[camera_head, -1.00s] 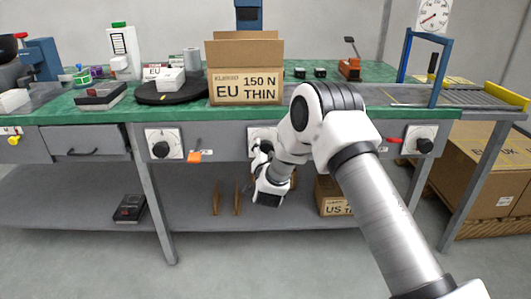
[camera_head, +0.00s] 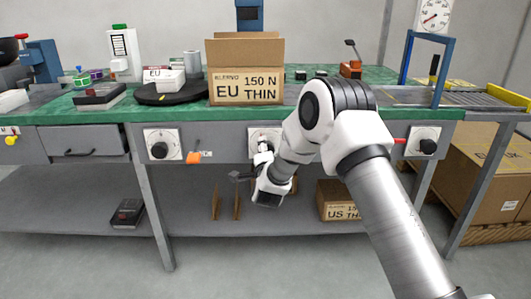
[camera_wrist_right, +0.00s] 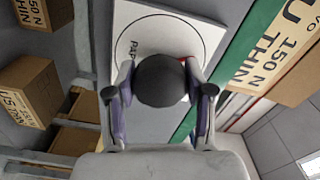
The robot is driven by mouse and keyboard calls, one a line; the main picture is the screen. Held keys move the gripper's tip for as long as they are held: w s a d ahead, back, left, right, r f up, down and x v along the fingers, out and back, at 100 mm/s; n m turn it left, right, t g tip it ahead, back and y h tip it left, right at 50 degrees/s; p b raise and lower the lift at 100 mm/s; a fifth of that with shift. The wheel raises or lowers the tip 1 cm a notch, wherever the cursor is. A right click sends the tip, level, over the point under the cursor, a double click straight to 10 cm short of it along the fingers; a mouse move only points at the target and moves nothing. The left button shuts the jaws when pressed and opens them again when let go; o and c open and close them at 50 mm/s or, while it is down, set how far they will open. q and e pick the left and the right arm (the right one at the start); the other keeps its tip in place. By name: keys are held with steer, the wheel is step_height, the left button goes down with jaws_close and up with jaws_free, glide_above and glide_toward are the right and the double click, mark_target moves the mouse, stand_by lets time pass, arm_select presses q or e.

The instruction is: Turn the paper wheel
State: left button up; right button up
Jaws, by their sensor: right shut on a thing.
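The paper wheel (camera_wrist_right: 163,80) is a round dark knob on a white plate (camera_wrist_right: 131,18) with a printed circle and lettering beginning "PAP". In the head view this plate (camera_head: 257,134) is the middle one on the bench front, and my wrist hides most of the knob. My right gripper (camera_wrist_right: 160,88) is shut on the knob, with one finger on each side of it. In the head view my right gripper (camera_head: 263,152) reaches up to the plate from below. My left gripper is not in view.
An open carton (camera_head: 246,90) marked EU 150 N THIN stands on the green bench top above the wheel. Other knobs sit on plates to the left (camera_head: 159,150) and right (camera_head: 428,146). A US carton (camera_head: 335,208) is on the lower shelf.

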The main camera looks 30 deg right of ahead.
steer(key=shift+r, duration=0.1)
stand_by(0.3)
steer(key=o, duration=1.2)
steer(key=shift+c, duration=0.2)
steer(key=v, duration=1.2)
steer(key=shift+d, duration=0.1)
